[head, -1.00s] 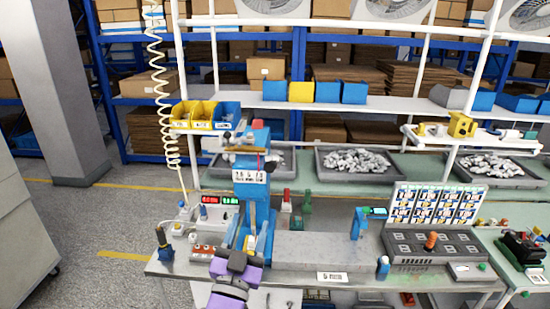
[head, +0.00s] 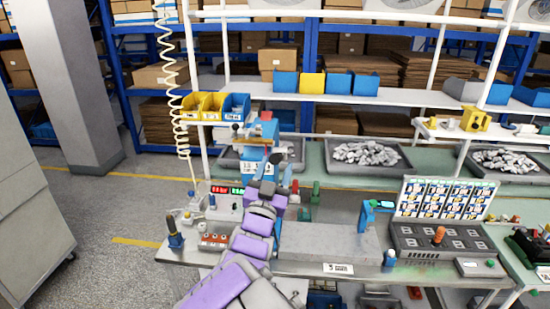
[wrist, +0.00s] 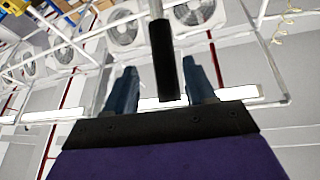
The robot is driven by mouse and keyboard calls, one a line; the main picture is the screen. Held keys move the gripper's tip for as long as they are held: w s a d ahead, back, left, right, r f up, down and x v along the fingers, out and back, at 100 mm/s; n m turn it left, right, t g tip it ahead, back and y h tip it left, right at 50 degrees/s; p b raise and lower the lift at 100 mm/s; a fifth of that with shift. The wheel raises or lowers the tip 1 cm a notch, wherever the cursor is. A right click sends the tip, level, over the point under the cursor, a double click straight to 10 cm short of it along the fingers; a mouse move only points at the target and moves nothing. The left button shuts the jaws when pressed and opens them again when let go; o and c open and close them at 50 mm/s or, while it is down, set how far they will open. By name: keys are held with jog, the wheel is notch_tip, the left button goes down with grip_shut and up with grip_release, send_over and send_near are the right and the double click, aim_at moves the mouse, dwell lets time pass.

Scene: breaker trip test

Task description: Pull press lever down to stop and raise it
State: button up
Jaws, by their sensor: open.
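The blue press (head: 268,131) stands upright on the metal workbench, with a white label on its front. My purple arm reaches up in front of it and hides much of its lower part. My gripper (head: 279,172) is at the height of the press head. In the wrist view, my gripper (wrist: 160,75) is open and its two blue-grey fingers point up. The press lever, a black grip (wrist: 164,60) on a grey rod, hangs between the fingers, with visible gaps on both sides. In the head view I cannot make out the lever clearly.
On the bench (head: 340,268) are a control box with red buttons (head: 214,239), a blue fixture (head: 370,213) and a dark tray (head: 437,240) with an orange knob. Yellow and blue bins (head: 213,104) hang above left. A coiled cable (head: 168,75) hangs left.

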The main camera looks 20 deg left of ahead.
jog(key=shift+d+x, duration=0.25)
jog(key=shift+x, duration=0.9)
jog(key=shift+w+a+r, duration=0.2)
jog(key=shift+w+a, duration=0.3)
jog(key=shift+w, duration=0.05)
jog(key=shift+w+a+f, duration=0.1)
jog(key=shift+a, duration=0.5)
jog(key=shift+d, duration=0.7)
jog(key=c, duration=0.3)
jog(key=shift+c, duration=0.8)
jog(key=shift+a, duration=0.25)
jog(key=c, duration=0.3)
grip_shut()
